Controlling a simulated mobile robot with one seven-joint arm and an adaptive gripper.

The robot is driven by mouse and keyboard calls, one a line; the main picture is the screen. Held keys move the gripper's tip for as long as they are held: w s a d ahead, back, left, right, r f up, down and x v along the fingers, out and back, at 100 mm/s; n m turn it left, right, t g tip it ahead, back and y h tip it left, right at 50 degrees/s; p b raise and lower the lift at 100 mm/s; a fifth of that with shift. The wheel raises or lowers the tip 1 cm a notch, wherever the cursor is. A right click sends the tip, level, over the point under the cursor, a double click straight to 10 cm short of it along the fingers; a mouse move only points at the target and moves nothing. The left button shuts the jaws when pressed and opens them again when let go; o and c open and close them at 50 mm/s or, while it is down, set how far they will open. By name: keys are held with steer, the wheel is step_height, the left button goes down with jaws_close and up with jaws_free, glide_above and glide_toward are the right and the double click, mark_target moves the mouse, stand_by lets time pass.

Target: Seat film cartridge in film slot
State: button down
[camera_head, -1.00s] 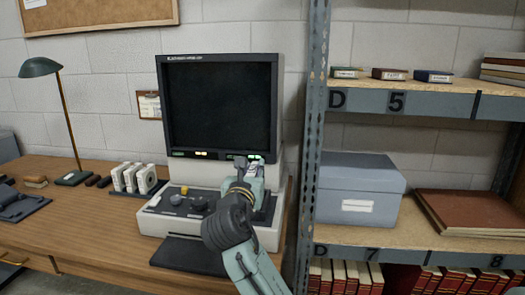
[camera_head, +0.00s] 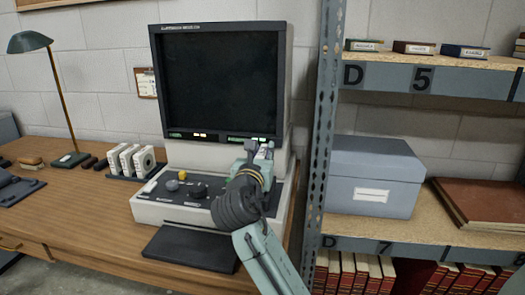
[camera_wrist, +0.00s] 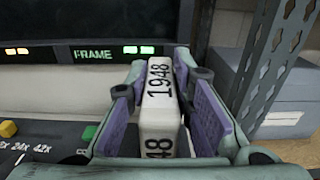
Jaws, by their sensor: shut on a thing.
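The film cartridge (camera_wrist: 158,112) is a white block marked "1948" in black, seen from its edge in the wrist view. My gripper (camera_wrist: 165,105) is shut on it, with one purple pad on each side. In the head view my gripper (camera_head: 262,150) is at the right side of the microfilm reader (camera_head: 150,212), just below the dark screen (camera_head: 222,80). The film slot is hidden behind my gripper and the cartridge, so I cannot tell whether the cartridge touches it.
Several white cartridges (camera_head: 126,160) stand in a rack left of the reader. Knobs (camera_head: 198,190) sit on its control panel. A metal shelf post (camera_head: 322,130) rises close on the right, with a grey box (camera_head: 375,172) beyond it. A lamp (camera_head: 55,100) stands far left.

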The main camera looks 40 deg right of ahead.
steer(key=shift+f+b, duration=0.7)
steer(key=shift+f, duration=0.6)
steer(key=shift+f+b, duration=0.6)
steer(key=shift+b, duration=0.05)
stand_by(0.6)
steer(key=c, duration=1.7)
jaws_free()
steer(key=shift+a, duration=0.1)
steer(key=b+v, duration=0.1)
steer(key=v, duration=1)
